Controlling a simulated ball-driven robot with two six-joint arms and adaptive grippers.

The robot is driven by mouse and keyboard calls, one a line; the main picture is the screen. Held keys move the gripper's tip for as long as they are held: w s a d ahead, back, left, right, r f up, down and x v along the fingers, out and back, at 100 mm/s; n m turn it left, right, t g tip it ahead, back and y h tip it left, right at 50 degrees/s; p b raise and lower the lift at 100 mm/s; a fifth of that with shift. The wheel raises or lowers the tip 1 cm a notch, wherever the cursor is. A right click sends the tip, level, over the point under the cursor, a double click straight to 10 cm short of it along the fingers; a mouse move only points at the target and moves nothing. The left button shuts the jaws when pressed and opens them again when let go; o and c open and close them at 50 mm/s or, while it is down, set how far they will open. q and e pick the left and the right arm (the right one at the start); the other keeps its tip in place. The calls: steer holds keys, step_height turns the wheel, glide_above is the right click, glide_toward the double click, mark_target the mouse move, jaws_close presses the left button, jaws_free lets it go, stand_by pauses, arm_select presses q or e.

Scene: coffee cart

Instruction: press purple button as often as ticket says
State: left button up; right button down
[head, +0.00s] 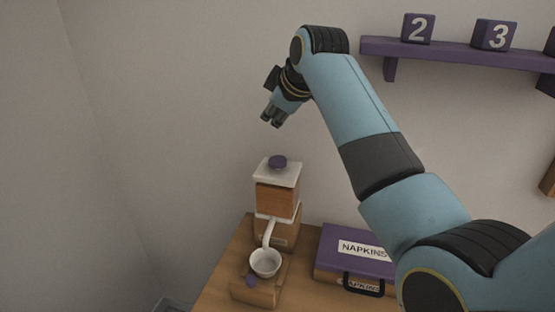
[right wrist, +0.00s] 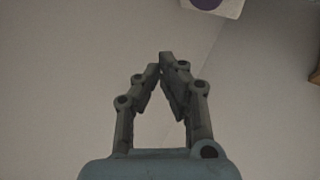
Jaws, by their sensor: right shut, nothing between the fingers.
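The coffee machine (head: 276,200) is a wooden box with a white top and a spout, standing at the left of the wooden counter. A purple round knob or button (head: 278,161) sits on its white top. A white cup (head: 265,262) is under the spout. My right gripper (head: 270,120) is shut and empty, in the air above the machine and apart from it. In the right wrist view its fingertips (right wrist: 161,62) meet, with the purple round piece (right wrist: 207,3) at the top edge. No ticket is visible; my left gripper is out of view.
A purple-lidded napkin box (head: 335,235) with a black handle stands right of the machine, partly behind my right arm. A purple wall shelf (head: 455,53) holds number blocks, including 2 (head: 418,29) and 3 (head: 495,35). The wall at left is bare.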

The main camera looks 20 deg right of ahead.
glide_above(275, 161)
step_height(275, 161, down, 6)
steer(key=shift+w+b, duration=0.15)
steer(key=shift+b, duration=0.3)
steer(key=shift+f, duration=0.5)
steer(key=shift+f, duration=0.15)
stand_by(0.7)
steer(key=shift+f, duration=0.2)
steer(key=shift+f+b, duration=0.4)
steer(key=shift+f, duration=0.55)
stand_by(1.0)
